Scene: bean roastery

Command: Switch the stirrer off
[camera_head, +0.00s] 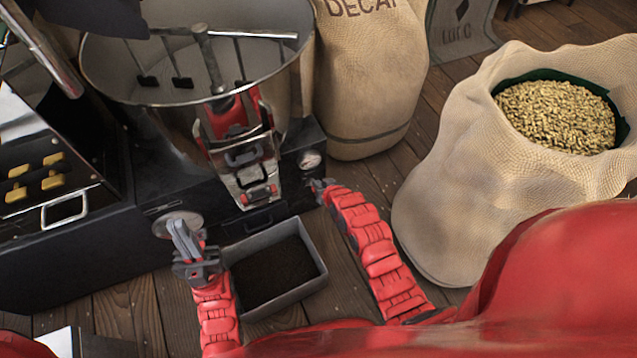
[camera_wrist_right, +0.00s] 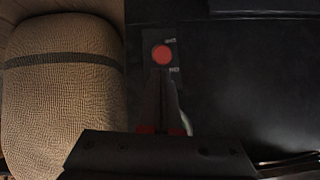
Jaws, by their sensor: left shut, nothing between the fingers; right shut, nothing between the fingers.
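The stirrer (camera_head: 205,60) is a set of metal arms with dark paddles inside a round steel pan at the top of the head view. Its arms look bare, and whether they turn cannot be told. A round red button (camera_wrist_right: 162,54) on a small dark plate shows in the right wrist view, with tiny white labels above and below it. My right gripper (camera_head: 318,185) is shut and empty near the right end of the black machine's front. Its fingertips (camera_wrist_right: 163,76) appear just below the button; contact cannot be told. My left gripper (camera_head: 180,228) is shut and empty before a round dial.
A grey bin of dark grounds (camera_head: 318,268) stands on the floor between my arms. An open sack of pale beans (camera_head: 450,190) is at the right. A closed sack (camera_head: 365,85) stands behind the machine's right end. A pale round knob (camera_head: 310,160) sits on the machine.

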